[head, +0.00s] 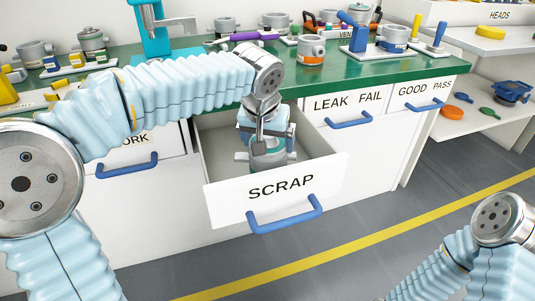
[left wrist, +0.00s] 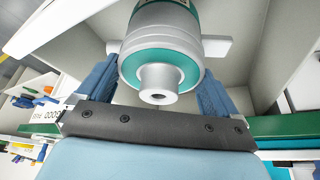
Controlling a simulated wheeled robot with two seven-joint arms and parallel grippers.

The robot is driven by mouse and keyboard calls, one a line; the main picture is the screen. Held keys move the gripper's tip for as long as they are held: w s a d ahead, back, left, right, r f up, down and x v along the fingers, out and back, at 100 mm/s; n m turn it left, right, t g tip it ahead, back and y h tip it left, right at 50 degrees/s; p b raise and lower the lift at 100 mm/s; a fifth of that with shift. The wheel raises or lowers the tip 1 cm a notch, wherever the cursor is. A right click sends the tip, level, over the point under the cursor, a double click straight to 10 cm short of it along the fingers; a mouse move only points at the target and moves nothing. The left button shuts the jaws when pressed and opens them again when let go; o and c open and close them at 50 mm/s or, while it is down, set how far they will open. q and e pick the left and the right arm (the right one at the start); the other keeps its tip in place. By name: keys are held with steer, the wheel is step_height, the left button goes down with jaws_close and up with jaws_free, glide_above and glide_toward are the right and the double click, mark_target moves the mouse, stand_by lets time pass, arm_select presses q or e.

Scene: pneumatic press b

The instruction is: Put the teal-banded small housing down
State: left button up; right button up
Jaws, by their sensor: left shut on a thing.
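The teal-banded small housing (head: 268,157) is a grey metal body with a teal band, inside the open SCRAP drawer (head: 221,191). In the left wrist view the housing (left wrist: 161,52) fills the top middle, with its narrow round neck facing the camera. My left gripper (head: 264,141) reaches down into the drawer from above, shut on the housing, with a blue finger on either side of it. The housing's underside is hidden, so I cannot tell whether it touches the drawer floor. My right gripper is not in view; only part of my right arm shows.
The drawer has bare floor right of the housing. LEAK FAIL (head: 349,101) and GOOD PASS (head: 424,91) drawers are shut. The green worktop (head: 345,77) above holds an orange-banded housing (head: 311,51), a teal press (head: 153,30) and other parts. Shelves (head: 487,125) stand at right.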

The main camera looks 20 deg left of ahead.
arm_select(q)
steer(key=shift+f, duration=1.75)
steer(key=shift+f+b, duration=0.1)
steer(key=shift+b, duration=0.2)
steer(key=o, duration=1.3)
steer(key=shift+r, duration=0.3)
steer(key=p+v, duration=0.1)
steer(key=v, duration=1)
steer(key=shift+s+r, duration=0.2)
steer(key=shift+r, duration=0.1)
